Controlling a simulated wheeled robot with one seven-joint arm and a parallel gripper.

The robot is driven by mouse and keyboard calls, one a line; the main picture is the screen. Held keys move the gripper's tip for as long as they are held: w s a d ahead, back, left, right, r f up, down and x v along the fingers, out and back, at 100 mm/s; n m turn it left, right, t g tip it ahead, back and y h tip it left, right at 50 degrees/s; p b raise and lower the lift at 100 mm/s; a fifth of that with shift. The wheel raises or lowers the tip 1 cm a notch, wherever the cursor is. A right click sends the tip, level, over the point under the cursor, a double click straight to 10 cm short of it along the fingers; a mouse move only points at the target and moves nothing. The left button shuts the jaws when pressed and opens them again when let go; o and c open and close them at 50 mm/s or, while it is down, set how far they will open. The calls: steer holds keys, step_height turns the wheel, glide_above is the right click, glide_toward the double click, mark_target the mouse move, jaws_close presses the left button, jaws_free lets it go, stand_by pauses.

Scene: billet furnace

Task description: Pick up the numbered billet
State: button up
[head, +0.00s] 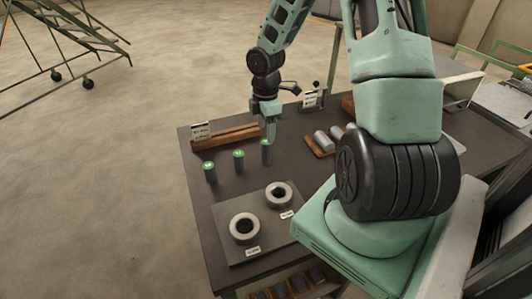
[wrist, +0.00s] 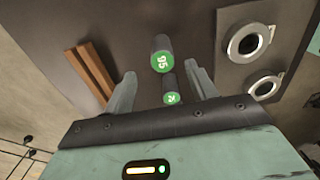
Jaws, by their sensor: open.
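Three dark upright billets with green numbered tops stand in a row on the dark table (head: 225,187): the left billet (head: 209,173), the middle billet (head: 238,161) and the right billet (head: 266,152). My gripper (head: 271,132) is open and points down just above the right billet. In the wrist view my gripper (wrist: 163,80) shows two spread fingers with nothing held. A larger-looking billet (wrist: 162,54) and a smaller-looking billet (wrist: 170,90) show in the gap between them; contact is not visible. The third billet does not show there.
A plate (head: 262,240) carries a front grey ring (head: 233,229) and a back grey ring (head: 269,195), with labels. A wooden rail (head: 230,139) lies behind the billets. A wooden tray (head: 318,147) with grey cylinders stands to the right. Open floor lies left.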

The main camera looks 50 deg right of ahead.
mark_target(266, 147)
step_height(266, 147, down, 8)
steer(key=shift+s+a+r, duration=0.1)
steer(key=shift+s+r, duration=0.05)
jaws_close()
stand_by(0.4)
